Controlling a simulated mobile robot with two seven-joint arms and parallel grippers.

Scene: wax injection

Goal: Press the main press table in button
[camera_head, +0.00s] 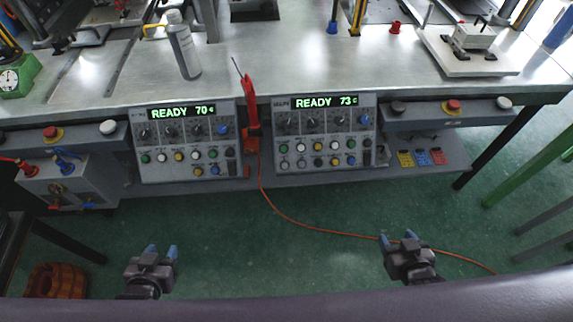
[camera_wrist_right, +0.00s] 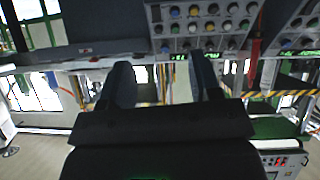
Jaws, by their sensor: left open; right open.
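Two grey control panels sit on the front of the metal bench. The left panel (camera_head: 187,142) has a green display reading READY 70, the right panel (camera_head: 325,133) one reading READY 73. Both carry knobs and rows of coloured buttons; I cannot read which is the table in button. My left gripper (camera_head: 162,252) is open and empty, low in front and apart from the panels. My right gripper (camera_head: 398,239) is open and empty, also apart from them. In the right wrist view its two fingers (camera_wrist_right: 160,75) show spread, with a button panel (camera_wrist_right: 205,20) beyond.
A grey bottle (camera_head: 183,47) stands on the bench (camera_head: 260,70). A red-handled tool (camera_head: 250,100) hangs between the panels, its orange hose (camera_head: 300,224) crossing the green floor. Side button boxes flank the panels, with a red button (camera_head: 50,132) and another red button (camera_head: 453,105).

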